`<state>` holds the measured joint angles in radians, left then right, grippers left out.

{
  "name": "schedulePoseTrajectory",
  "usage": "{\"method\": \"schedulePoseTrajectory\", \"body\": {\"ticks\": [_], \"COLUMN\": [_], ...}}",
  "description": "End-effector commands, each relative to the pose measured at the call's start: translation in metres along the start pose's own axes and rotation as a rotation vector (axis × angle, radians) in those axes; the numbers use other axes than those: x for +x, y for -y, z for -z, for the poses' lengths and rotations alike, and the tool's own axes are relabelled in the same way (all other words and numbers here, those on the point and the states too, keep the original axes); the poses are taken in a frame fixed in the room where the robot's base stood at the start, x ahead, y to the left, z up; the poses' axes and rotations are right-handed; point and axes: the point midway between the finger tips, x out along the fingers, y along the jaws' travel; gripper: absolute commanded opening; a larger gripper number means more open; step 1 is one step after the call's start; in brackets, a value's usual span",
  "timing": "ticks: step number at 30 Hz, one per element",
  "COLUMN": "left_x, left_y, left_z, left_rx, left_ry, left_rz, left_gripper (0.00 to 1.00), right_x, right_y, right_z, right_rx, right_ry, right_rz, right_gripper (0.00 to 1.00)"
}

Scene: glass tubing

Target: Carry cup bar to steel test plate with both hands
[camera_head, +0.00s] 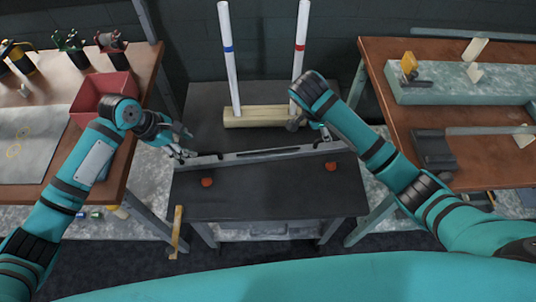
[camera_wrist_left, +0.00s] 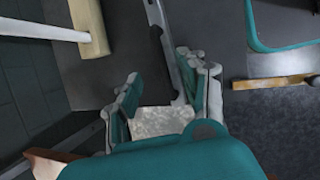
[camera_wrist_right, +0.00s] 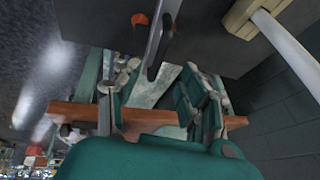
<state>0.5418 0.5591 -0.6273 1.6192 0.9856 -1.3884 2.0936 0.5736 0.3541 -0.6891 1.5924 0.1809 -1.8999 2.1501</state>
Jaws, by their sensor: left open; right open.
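The long grey cup bar (camera_head: 265,156) lies across the dark middle table, with a black handle near each end. My left gripper (camera_head: 184,144) is open at the bar's left end; in the left wrist view the bar (camera_wrist_left: 165,45) reaches toward the gap between its fingers (camera_wrist_left: 165,88). My right gripper (camera_head: 320,133) is open by the right end; in the right wrist view the bar's black handle (camera_wrist_right: 157,55) points into the gap between its fingers (camera_wrist_right: 163,82). Neither grips the bar. I cannot tell for sure which surface is the steel test plate; a flat grey sheet (camera_head: 40,155) lies on the left bench.
Two red discs (camera_head: 207,182) (camera_head: 331,165) sit by the bar's near side. A wooden block (camera_head: 262,116) with two upright white tubes stands behind it. A red bin (camera_head: 100,93) is on the left bench; a mottled grey slab (camera_head: 465,83) is on the right bench.

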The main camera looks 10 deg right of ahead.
Motion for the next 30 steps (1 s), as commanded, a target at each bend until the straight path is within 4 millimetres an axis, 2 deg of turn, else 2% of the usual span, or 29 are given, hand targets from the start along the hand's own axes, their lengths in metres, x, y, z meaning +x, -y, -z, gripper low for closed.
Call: {"method": "schedulePoseTrajectory", "body": {"ticks": [3, 9, 15, 21, 28, 30], "left_x": [0.025, 0.063, 0.087, 0.096, 0.096, 0.096], "left_y": [0.0, 0.001, 0.0, 0.0, 0.0, 0.0], "left_z": [-0.001, -0.001, 0.0, -0.001, 0.0, 0.0], "left_rx": [-0.002, -0.001, -0.001, 0.0, 0.0, 0.0], "left_ry": [0.001, 0.0, 0.0, 0.0, 0.0, 0.0], "left_rz": [0.002, 0.002, 0.001, 0.0, 0.0, -0.001], "left_gripper": [0.42, 0.42, 0.42, 0.42, 0.42, 0.35], "right_x": [0.025, 0.063, 0.087, 0.096, 0.096, 0.096], "right_y": [0.0, 0.0, 0.001, 0.001, 0.001, 0.001], "right_z": [0.002, 0.002, 0.001, 0.001, 0.001, 0.001], "right_rx": [0.001, 0.002, 0.002, 0.002, 0.002, 0.002], "right_ry": [-0.005, -0.004, -0.001, -0.001, 0.0, 0.0], "right_rz": [-0.002, -0.001, 0.0, 0.002, 0.002, 0.002], "right_gripper": [0.42, 0.42, 0.42, 0.42, 0.42, 0.35]}}
